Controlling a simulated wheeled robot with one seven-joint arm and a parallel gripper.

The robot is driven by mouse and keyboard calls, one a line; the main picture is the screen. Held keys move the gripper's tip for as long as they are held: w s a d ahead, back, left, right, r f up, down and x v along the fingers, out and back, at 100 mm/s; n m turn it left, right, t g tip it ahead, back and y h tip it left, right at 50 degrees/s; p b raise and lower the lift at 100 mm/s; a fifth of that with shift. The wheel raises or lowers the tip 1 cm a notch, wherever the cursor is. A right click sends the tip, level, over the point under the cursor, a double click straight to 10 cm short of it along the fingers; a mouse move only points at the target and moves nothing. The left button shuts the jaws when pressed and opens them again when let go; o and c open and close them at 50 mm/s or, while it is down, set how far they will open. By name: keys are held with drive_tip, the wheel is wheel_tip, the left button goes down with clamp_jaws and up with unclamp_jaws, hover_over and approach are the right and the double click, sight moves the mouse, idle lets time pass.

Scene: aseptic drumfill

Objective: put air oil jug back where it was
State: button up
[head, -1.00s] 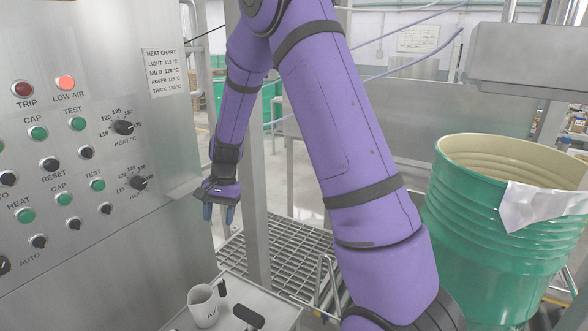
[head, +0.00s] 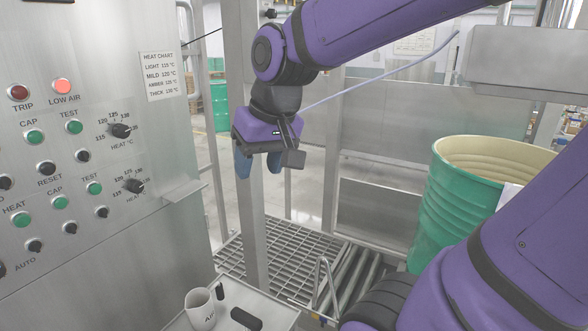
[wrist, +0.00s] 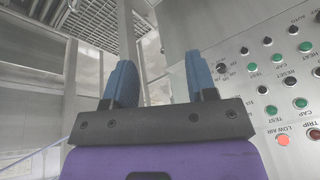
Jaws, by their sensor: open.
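A white jug (head: 201,309) marked "AIR" stands upright on the small grey shelf (head: 262,316) at the bottom of the head view. A dark handle-like piece stands beside its right side. My gripper (head: 256,164) hangs above and to the right of the jug, well clear of it, with blue fingertips. In the wrist view the two blue fingers (wrist: 158,82) stand apart with nothing between them. My gripper is open and empty. The jug does not show in the wrist view.
The steel control panel (head: 115,230) with buttons and a lit LOW AIR lamp (head: 63,86) is at left. A dark object (head: 246,319) lies on the shelf right of the jug. A steel post (head: 254,225) stands behind my gripper. A green drum (head: 450,215) is at right.

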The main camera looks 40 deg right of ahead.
drive_tip(key=s+r+n+t, duration=0.1)
drive_tip(key=s, duration=0.6)
drive_tip(key=shift+s+d+n+h, duration=0.3)
drive_tip(key=shift+s+n+h, duration=0.1)
idle(1.1)
